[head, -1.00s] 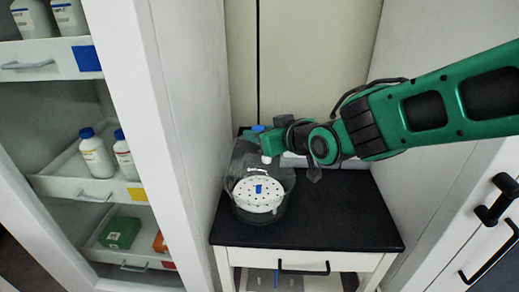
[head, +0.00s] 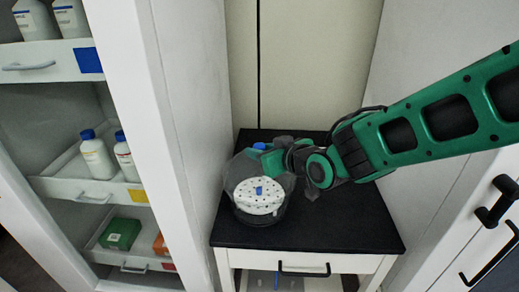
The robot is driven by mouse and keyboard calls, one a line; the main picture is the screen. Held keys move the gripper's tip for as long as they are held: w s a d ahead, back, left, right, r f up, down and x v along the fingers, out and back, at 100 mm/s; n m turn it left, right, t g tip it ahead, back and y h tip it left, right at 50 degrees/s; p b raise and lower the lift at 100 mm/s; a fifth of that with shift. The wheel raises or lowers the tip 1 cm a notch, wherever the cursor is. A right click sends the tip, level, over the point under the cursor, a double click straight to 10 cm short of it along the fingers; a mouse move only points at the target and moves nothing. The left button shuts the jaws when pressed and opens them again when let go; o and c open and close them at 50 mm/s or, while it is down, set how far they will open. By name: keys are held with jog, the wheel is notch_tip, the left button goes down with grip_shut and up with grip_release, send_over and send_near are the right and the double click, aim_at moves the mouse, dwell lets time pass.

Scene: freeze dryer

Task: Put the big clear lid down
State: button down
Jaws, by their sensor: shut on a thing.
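The big clear lid (head: 238,168) is a see-through dome with a blue knob on top (head: 260,146). It is over the clear round base (head: 262,217), which holds a white perforated plate (head: 245,203) with a small blue knob in its middle. My gripper (head: 266,154) is shut on the lid near its top, coming in from the right. The lid's rim is hard to make out through the clear walls, so I cannot tell whether it touches the base. The gripper and wrist hide part of the lid's right side.
The black bench top (head: 350,225) is clear on the right, with a white drawer (head: 300,262) below. White walls stand close on both sides. At the left, a cabinet holds several white bottles on pull-out trays (head: 85,190) and a green box (head: 120,233).

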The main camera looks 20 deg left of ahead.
jog(key=shift+f, duration=0.2)
jog(key=c, duration=1.4)
grip_release()
jog(key=shift+c, duration=0.2)
jog(key=shift+r, duration=0.35)
jog(key=v, duration=1.2)
jog(key=shift+r, duration=0.15)
